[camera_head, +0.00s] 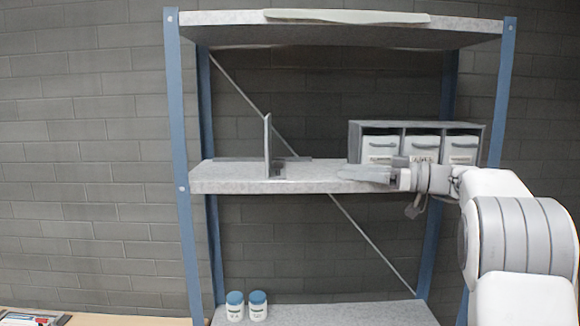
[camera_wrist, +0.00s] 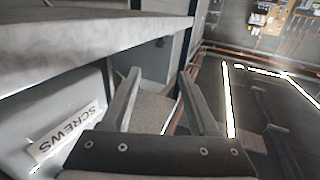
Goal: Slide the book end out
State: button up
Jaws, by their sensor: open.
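The book end (camera_head: 268,146) is a thin grey upright plate with a flat foot, standing on the left half of the middle shelf board (camera_head: 225,180). My gripper (camera_head: 345,174) reaches in from the right at the height of that board, near its front edge and right of the book end, clearly apart from it. In the wrist view my gripper (camera_wrist: 157,82) has its two fingers spread with nothing held between them. I cannot make out the book end for sure in the wrist view.
A grey drawer unit (camera_head: 402,126) with three pale labelled drawers stands on the board's right; a SCREWS label (camera_wrist: 68,132) shows close by in the wrist view. Blue posts (camera_head: 183,150) frame the shelf. Two blue-lidded jars (camera_head: 246,306) stand below. The board left of the book end looks clear.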

aim_at(288, 179)
jog(key=p+x, duration=0.4)
jog(key=x, duration=1.2)
jog(key=shift+p, duration=0.4)
grip_shut()
jog(key=shift+d, duration=0.1)
dwell(0.3)
